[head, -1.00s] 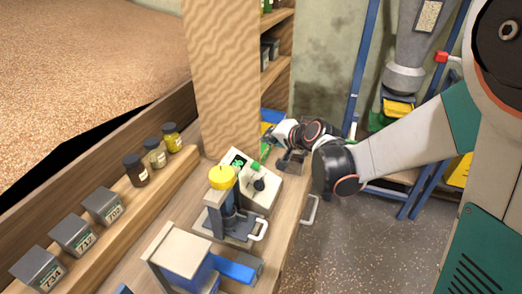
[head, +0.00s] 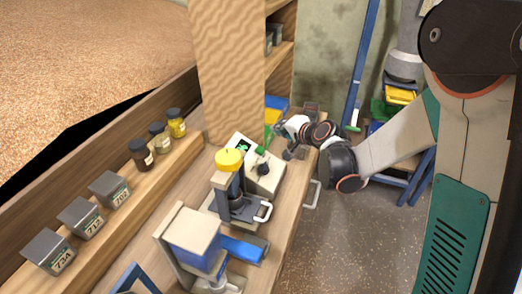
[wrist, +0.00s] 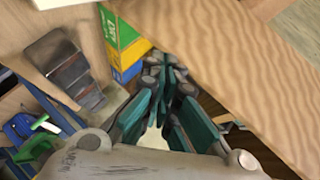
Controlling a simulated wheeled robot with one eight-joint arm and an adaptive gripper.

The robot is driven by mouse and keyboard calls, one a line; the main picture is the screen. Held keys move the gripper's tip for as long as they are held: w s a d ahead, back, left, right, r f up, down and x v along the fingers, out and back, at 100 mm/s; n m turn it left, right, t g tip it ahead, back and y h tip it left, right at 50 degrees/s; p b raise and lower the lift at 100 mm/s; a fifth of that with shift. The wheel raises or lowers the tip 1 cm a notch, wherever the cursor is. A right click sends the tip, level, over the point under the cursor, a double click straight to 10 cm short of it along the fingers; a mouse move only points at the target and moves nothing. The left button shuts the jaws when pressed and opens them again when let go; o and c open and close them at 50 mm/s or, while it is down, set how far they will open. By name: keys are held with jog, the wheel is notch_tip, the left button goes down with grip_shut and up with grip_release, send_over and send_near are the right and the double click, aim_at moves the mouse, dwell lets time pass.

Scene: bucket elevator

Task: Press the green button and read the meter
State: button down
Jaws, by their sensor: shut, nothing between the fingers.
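The meter is a cream box (head: 265,177) on the wooden bench, behind the yellow-capped device. Its dark screen (head: 243,146) shows green marks too small to read. A green part (head: 260,152), perhaps the button, is on its top beside a dark knob (head: 262,168). My gripper (head: 277,130) is above and behind the meter, beside the wooden post, and appears apart from the meter. In the wrist view my gripper's teal-padded fingers (wrist: 165,75) are together and hold nothing. I cannot make out the button in the wrist view.
A yellow-capped device (head: 229,160) and a blue-and-cream device (head: 193,240) stand on the bench in front of the meter. A wooden post (head: 228,70) rises close by. Coloured boxes (wrist: 122,40) are near the fingers. Jars (head: 160,137) and tins (head: 82,218) line the left ledge.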

jog(key=shift+w+a+f+b, duration=0.25)
jog(key=shift+a+f+b, duration=0.35)
jog(key=shift+f+b, duration=0.5)
jog(key=shift+w+a+f+b, duration=0.25)
jog(key=shift+a+f+b, duration=0.4)
jog(key=shift+f, duration=0.8)
jog(key=shift+w+a+f+b, duration=0.25)
jog(key=shift+a+f+b, duration=0.25)
jog(key=shift+f+b, duration=0.65)
jog(key=shift+f, duration=0.2)
jog(key=shift+a+f, duration=0.2)
jog(key=shift+f, duration=0.1)
jog(key=shift+w+a+f+b, duration=0.2)
jog(key=shift+f+b, duration=0.25)
jog(key=shift+b, duration=0.15)
jog(key=shift+s+r, duration=0.1)
jog(key=shift+s+d+r+p, duration=0.1)
jog(key=shift+d+r+p, duration=0.35)
jog(key=shift+r, duration=0.3)
jog(key=shift+r, duration=0.1)
jog(key=shift+s+d+r+p, duration=0.15)
jog(key=shift+d+r+p, duration=0.2)
jog(key=shift+r+p, duration=0.25)
jog(key=shift+s+d+r+p, duration=0.15)
jog(key=shift+d+r+p, duration=0.2)
jog(key=shift+r, duration=0.5)
jog(key=shift+s+d+r+p, duration=0.15)
jog(key=shift+d+r+p, duration=0.15)
jog(key=shift+r+p, duration=0.35)
